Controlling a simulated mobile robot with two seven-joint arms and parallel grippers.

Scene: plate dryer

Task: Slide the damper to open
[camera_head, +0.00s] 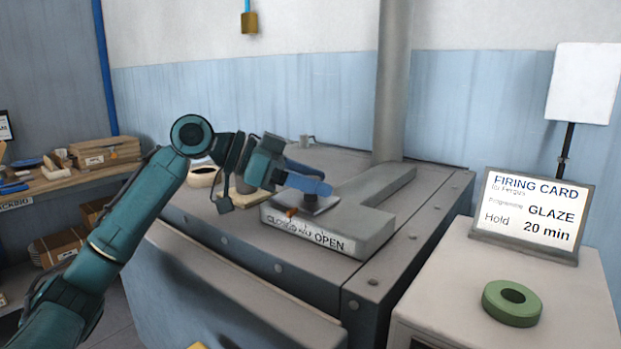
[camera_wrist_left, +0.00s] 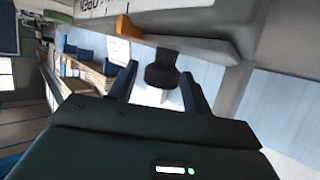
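The damper housing (camera_head: 370,215) is a grey block on top of the kiln, with a front label (camera_head: 305,232) reading CLOSED, HALF, OPEN from left to right. An orange pointer (camera_head: 291,212) sits above the label towards the CLOSED side; it also shows in the left wrist view (camera_wrist_left: 130,28). My left gripper (camera_head: 312,186) is over the damper plate (camera_head: 322,206). In the left wrist view a dark knob (camera_wrist_left: 161,70) lies between the spread blue fingertips (camera_wrist_left: 160,72), with gaps visible at both sides. In the head view the gripper mostly hides the knob. My right gripper is out of view.
A vertical flue pipe (camera_head: 392,85) rises behind the damper. At right, a cabinet (camera_head: 455,275) holds a firing card (camera_head: 530,212) and a green ring (camera_head: 512,303). A shelf with boxes (camera_head: 105,150) is at left.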

